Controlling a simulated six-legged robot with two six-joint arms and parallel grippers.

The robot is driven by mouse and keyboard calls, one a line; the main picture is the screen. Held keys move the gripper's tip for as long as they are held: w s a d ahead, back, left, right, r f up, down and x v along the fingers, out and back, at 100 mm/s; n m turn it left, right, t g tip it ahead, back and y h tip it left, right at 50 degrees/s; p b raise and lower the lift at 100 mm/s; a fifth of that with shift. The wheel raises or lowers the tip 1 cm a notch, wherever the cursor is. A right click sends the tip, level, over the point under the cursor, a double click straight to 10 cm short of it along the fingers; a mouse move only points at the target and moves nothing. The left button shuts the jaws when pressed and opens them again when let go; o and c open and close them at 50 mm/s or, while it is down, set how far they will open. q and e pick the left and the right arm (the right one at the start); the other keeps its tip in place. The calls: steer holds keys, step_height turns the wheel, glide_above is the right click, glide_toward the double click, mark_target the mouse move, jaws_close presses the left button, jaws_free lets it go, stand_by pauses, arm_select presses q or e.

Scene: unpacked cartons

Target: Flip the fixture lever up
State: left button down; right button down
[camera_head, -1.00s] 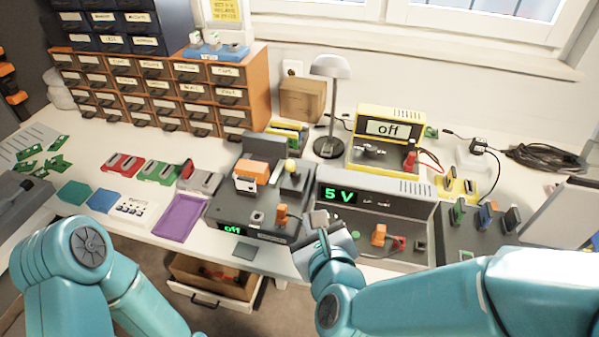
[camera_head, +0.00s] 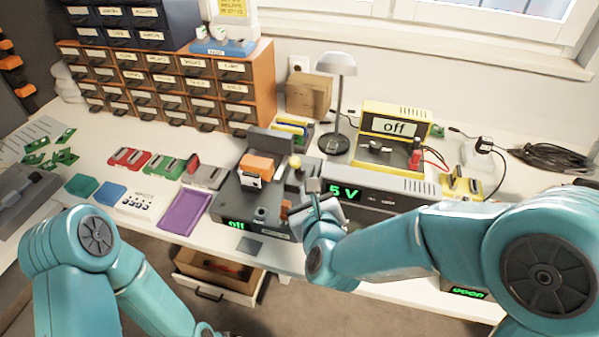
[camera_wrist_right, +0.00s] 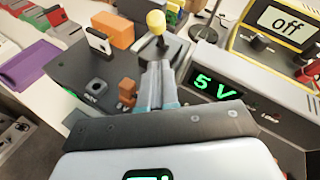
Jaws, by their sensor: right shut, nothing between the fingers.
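The fixture (camera_head: 232,204) is a dark grey box on the bench with a green "off" display on its front. It also fills the left of the right wrist view (camera_wrist_right: 75,73). Its lever has a yellow knob (camera_head: 295,161), seen at the top of the right wrist view (camera_wrist_right: 156,20); I cannot tell the lever's exact angle. My right gripper (camera_head: 312,190) is shut and empty over the fixture's right side. Its fingertips (camera_wrist_right: 158,68) appear just in front of and below the knob; contact cannot be told. My left arm is low at left, its gripper not visible.
An orange block (camera_head: 257,165) and an orange-brown switch (camera_wrist_right: 128,90) sit on the fixture. A grey "5 V" supply (camera_head: 400,187) stands close at right, partly behind my right arm. A yellow "off" meter (camera_head: 393,128) and lamp (camera_head: 335,90) stand behind. A purple tray (camera_head: 184,212) lies left.

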mark_target(297, 167)
steer(key=w, duration=0.1)
steer(key=w+a+p, duration=0.1)
steer(key=w+r, duration=0.1)
steer(key=w, duration=0.1)
steer(key=shift+a+r+p, duration=0.1)
steer(key=shift+a+p, duration=0.1)
steer(key=shift+p, duration=0.15)
steer(key=shift+w, duration=0.3)
